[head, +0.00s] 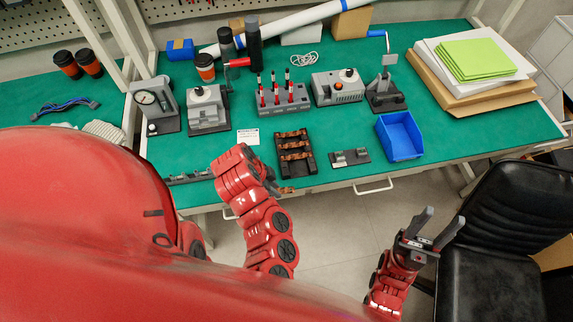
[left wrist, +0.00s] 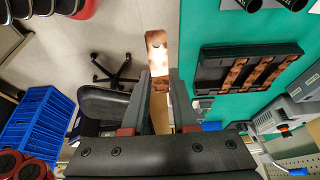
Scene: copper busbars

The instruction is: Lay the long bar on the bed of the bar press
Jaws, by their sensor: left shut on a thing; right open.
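My left gripper (head: 273,184) is at the front table edge, shut on a copper bar. In the left wrist view the bar (left wrist: 156,48) sticks out beyond the fingertips (left wrist: 162,84), over the floor beside the table edge. In the head view only a small end of it (head: 288,190) shows. A blue-handled lever device (head: 385,97) stands at the back right, and a grey device with a red handle (head: 208,112) at the left. I cannot tell for certain which is the bar press. My right gripper (head: 438,226) is open and empty, off the table.
A dark rack (head: 310,165) with several copper bars lies just beyond my left gripper. A small grey fixture (head: 348,157) and a blue bin (head: 400,136) are to its right. A black chair (head: 500,215) stands by my right gripper. Green mat is bare at the front right.

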